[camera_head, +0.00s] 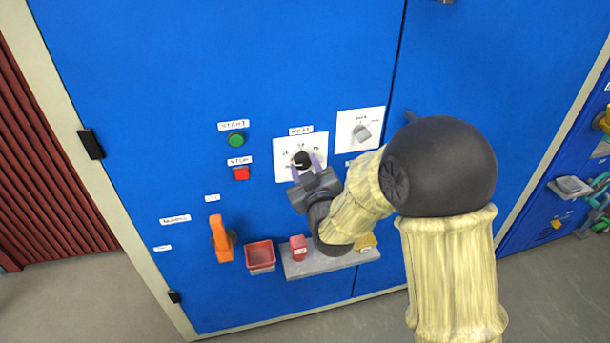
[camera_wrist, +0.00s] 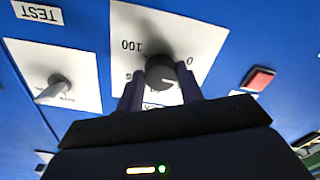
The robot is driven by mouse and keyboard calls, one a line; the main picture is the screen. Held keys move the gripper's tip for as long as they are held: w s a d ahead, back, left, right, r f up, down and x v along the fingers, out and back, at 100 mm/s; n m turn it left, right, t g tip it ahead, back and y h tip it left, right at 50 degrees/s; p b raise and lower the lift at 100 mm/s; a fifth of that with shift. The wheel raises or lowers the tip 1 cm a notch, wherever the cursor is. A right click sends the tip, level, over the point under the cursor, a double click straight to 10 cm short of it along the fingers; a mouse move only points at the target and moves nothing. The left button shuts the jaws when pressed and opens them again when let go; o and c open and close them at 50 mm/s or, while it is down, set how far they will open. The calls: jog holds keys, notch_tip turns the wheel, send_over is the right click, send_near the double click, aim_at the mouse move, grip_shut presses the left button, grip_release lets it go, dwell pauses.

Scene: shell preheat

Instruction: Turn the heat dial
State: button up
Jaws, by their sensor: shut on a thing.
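The heat dial (camera_head: 301,159) is a black round knob on a white scale plate (camera_head: 316,142) on the blue cabinet front. In the wrist view the dial (camera_wrist: 161,72) shows a white pointer mark, and its plate looks upside down with "100" and "0" readable. My gripper (camera_head: 305,168) reaches the dial from below, with its two fingers on either side of the knob. In the wrist view my gripper (camera_wrist: 161,88) is shut on the dial. The fingers hide part of the lower scale.
A grey selector knob (camera_head: 361,132) is on a plate to the right. A green button (camera_head: 236,140) and a red button (camera_head: 241,173) are to the left. Below are an orange handle (camera_head: 221,238), a red bin (camera_head: 260,255) and a grey shelf (camera_head: 330,262) with a red object (camera_head: 298,247).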

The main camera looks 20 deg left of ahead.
jog(key=n+b, duration=0.2)
jog(key=n, duration=0.1)
jog(key=shift+f+n, duration=0.1)
jog(key=shift+n, duration=0.3)
jog(key=shift+n+b, duration=0.65)
jog(key=shift+n, duration=0.85)
jog(key=o, duration=1)
